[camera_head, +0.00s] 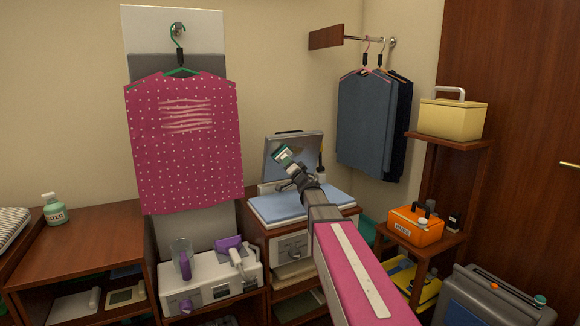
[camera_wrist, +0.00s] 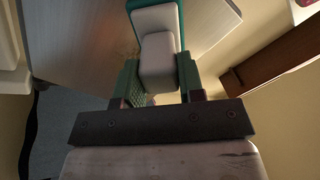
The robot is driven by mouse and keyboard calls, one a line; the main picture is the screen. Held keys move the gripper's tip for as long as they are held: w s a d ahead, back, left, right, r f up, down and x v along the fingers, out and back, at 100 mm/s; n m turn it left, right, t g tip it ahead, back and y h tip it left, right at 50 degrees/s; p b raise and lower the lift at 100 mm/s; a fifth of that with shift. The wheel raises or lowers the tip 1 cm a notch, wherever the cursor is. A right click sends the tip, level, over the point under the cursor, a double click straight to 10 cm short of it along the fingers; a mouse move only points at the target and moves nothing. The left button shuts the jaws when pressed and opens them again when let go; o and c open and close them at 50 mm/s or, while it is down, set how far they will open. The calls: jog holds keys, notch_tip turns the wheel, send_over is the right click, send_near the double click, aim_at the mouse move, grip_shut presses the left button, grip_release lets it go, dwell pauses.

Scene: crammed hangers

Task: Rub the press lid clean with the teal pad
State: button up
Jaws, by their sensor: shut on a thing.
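The press (camera_head: 300,203) stands on a wooden cabinet, with a pale blue padded bed and its grey lid (camera_head: 305,145) raised upright behind. My gripper (camera_head: 291,166) is in front of the lid and is shut on the light grey handle of the teal pad (camera_head: 279,153). In the wrist view, the pad (camera_wrist: 182,22) shows as a teal edge beyond its handle (camera_wrist: 157,50), between the two green-sided fingers of my gripper (camera_wrist: 160,85). The grey lid (camera_wrist: 85,50) fills the space behind it, with a faint brownish tint near the pad. I cannot tell whether the pad touches the lid.
A pink dotted garment (camera_head: 185,145) hangs at the left on a green hanger. Dark garments (camera_head: 365,125) hang from a wall rail to the right. A white steamer (camera_head: 212,280) stands left of the press. An orange box (camera_head: 415,226) sits on a shelf at the right.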

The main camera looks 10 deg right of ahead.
jog(key=shift+w+r, duration=0.1)
jog(key=shift+w, duration=0.05)
jog(key=shift+w+d, duration=2.25)
jog(key=shift+d, duration=4.65)
jog(key=shift+s+a, duration=0.7)
jog(key=shift+a, duration=1.65)
jog(key=shift+s+a, duration=0.75)
jog(key=shift+a, duration=1.55)
jog(key=shift+s+a, duration=0.7)
jog(key=shift+a, duration=1.65)
